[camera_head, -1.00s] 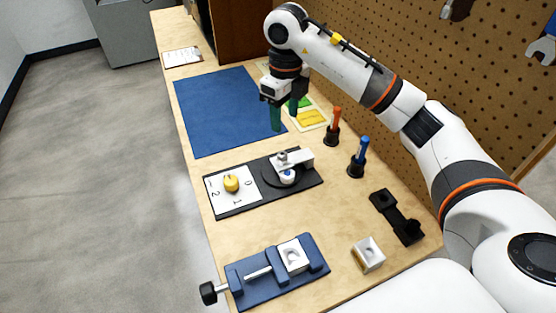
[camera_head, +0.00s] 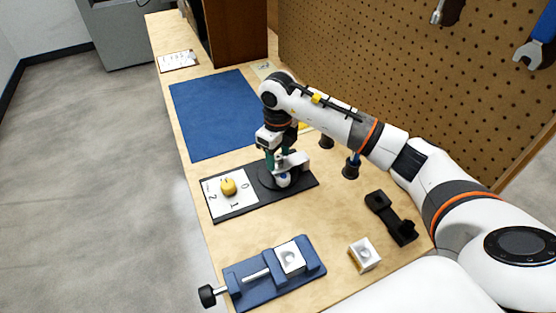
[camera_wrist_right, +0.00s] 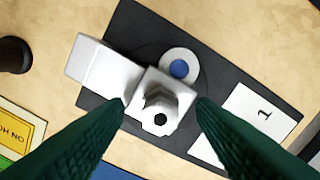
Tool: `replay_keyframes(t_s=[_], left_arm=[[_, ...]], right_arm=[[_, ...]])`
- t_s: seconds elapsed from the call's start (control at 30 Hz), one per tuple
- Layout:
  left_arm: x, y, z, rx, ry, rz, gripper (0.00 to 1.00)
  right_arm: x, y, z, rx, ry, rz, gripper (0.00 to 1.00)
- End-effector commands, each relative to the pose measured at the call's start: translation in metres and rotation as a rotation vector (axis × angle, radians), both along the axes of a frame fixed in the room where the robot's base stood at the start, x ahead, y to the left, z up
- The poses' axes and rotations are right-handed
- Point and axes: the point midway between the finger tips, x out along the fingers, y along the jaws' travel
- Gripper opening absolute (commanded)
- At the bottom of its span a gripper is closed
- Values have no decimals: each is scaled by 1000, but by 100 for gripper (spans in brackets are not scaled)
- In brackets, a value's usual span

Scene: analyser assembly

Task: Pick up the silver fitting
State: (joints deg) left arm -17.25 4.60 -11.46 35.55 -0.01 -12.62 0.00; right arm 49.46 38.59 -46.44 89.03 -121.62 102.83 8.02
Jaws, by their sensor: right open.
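The silver fitting (camera_wrist_right: 160,106), a hex piece with a dark round hole, sits on the white-grey block (camera_wrist_right: 108,68) on the black board (camera_wrist_right: 218,85). In the wrist view it lies between the two green fingertips of my right gripper (camera_wrist_right: 161,103). The gripper is open, with one finger on each side of the fitting; I cannot tell whether either finger touches it. In the head view my right gripper (camera_head: 277,162) hangs over the block and mostly hides the fitting. My left gripper is not in view.
A yellow knob (camera_head: 228,187) sits on the numbered white card. A blue vise (camera_head: 262,278), a white block (camera_head: 364,254) and a black bracket (camera_head: 391,217) lie nearer. A blue-handled tool in its holder (camera_head: 351,167) stands to the right. The blue mat (camera_head: 212,112) is clear.

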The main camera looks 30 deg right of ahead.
Motion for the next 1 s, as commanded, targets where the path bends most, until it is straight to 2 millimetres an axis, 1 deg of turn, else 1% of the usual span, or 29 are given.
replay_keyframes(t_s=[0.17, 0.2, 0.27, 0.4, 0.5, 0.53, 0.57, 0.77, 0.87, 1.0], left_arm=[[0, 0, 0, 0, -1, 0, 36], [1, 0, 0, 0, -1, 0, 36], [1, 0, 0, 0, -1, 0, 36], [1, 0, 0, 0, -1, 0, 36], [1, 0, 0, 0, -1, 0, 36], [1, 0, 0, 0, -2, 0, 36], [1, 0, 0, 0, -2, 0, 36], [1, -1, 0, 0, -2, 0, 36], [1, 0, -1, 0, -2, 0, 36], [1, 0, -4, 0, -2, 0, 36]], right_arm=[[0, 0, 0, 0, -1, 0, 51], [0, 0, 0, 0, -1, 0, 50], [0, 0, 0, 0, -1, 0, 40], [0, 0, 0, 0, -1, 0, 17], [0, 0, 0, 0, -1, 0, 3], [0, 0, 0, 0, -1, 0, 3], [0, 0, 0, 0, -1, 0, 0], [1, 0, 3, 0, -2, 0, 0], [2, 0, 15, 0, -7, 0, 0], [2, -1, 42, -1, -7, -1, 0]])
